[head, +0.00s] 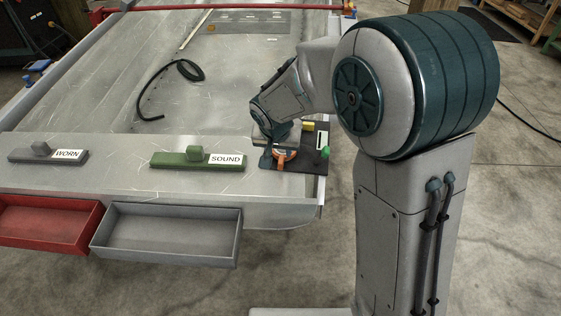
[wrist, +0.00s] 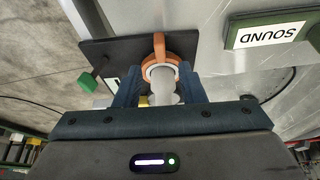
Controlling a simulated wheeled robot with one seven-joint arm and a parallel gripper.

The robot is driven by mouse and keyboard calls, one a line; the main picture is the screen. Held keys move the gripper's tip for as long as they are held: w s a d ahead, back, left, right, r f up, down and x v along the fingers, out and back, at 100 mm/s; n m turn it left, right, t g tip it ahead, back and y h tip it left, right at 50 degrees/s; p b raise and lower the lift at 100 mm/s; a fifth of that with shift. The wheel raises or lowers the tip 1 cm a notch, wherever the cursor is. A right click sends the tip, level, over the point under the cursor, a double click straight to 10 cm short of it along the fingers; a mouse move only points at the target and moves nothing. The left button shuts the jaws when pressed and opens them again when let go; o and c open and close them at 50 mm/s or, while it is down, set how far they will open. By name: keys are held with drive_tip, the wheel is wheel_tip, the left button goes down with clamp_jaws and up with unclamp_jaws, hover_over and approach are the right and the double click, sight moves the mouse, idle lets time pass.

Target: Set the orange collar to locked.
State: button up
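The orange collar (head: 286,154) sits on a dark plate (head: 300,167) at the bench's near right corner. In the wrist view the orange collar (wrist: 182,44) rings a pale grey stem (wrist: 161,76), with one tab pointing to the top of the picture. My gripper (head: 276,150) is low over the collar, hiding part of it. In the wrist view my gripper (wrist: 160,82) has its fingers apart, one on each side of the stem. Whether a finger touches the collar cannot be told. No readable lock marking shows.
A green knob (head: 325,152) and a yellow block (head: 308,126) are close by on the plate. A green SOUND block (head: 180,160) and a grey WORN block (head: 30,156) lie to the left. Red (head: 45,226) and grey (head: 165,236) trays hang at the front edge.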

sight(281, 161)
drive_tip(key=b+x, duration=0.1)
drive_tip(key=x, duration=0.6)
drive_tip(key=shift+w+f, duration=0.15)
clamp_jaws()
